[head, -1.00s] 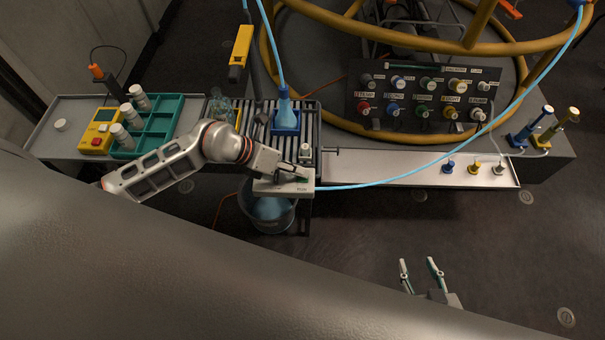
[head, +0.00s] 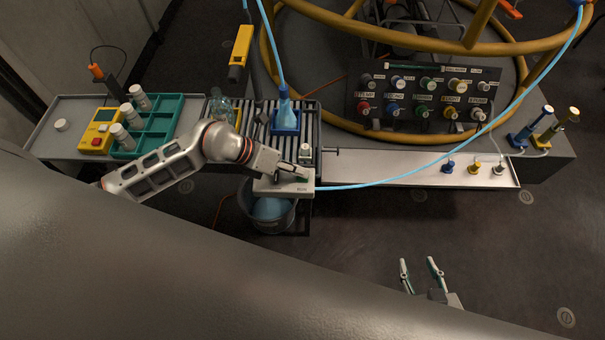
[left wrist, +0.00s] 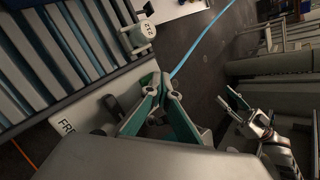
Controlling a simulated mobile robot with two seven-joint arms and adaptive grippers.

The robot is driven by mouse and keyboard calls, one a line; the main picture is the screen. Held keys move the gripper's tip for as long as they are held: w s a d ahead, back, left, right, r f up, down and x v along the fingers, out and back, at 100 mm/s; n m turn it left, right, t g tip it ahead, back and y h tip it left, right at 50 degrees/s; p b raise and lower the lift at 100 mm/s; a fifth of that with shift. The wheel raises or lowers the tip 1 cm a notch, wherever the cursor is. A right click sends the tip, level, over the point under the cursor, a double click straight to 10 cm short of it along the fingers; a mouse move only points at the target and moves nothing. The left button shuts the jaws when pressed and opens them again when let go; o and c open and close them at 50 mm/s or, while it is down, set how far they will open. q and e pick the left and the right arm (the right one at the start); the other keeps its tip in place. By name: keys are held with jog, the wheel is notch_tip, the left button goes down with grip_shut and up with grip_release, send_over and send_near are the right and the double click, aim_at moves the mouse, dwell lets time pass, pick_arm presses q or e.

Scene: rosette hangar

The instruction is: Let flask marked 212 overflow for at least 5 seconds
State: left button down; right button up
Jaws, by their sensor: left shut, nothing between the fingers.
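A blue-filled flask (head: 285,104) stands in a blue holder (head: 286,122) on the slatted rack, with a light-blue hose above its neck. A clear glass flask (head: 222,108) stands further left on the rack. I cannot read 212 on either. My left gripper (head: 299,172) is shut and empty over a pale box (head: 270,187) at the rack's front; its shut fingertips also show in the left wrist view (left wrist: 162,84). A small whitish marked piece (head: 305,153) stands just beyond it, also in the left wrist view (left wrist: 138,36). My right gripper (head: 421,265) is open and empty, low right.
A bucket (head: 246,208) with blue liquid stands under the rack. A knob panel (head: 430,95) stands right of the rack, behind a pale tray (head: 400,168). A light-blue hose (head: 430,166) crosses from the box to the upper right. A teal tray (head: 160,128) holds white bottles.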

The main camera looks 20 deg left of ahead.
jog(key=shift+r, duration=0.1)
pick_arm(q)
jog(key=shift+r+p, duration=0.9)
pick_arm(e)
jog(key=shift+w+r, duration=0.25)
jog(key=shift+r, duration=0.35)
jog(key=shift+w+r, duration=0.2)
jog(key=shift+r, duration=0.4)
pick_arm(q)
jog(key=shift+r, duration=0.1)
pick_arm(e)
jog(key=shift+r, duration=0.1)
pick_arm(q)
notch_tip(320, 180, up, 5)
jog(key=p, duration=0.4)
jog(key=shift+p, duration=0.4)
pick_arm(e)
notch_tip(320, 180, up, 6)
jog(key=w, duration=0.1)
jog(key=shift+t, duration=0.3)
pick_arm(q)
jog(key=shift+d, duration=0.1)
pick_arm(e)
jog(key=shift+w, duration=0.1)
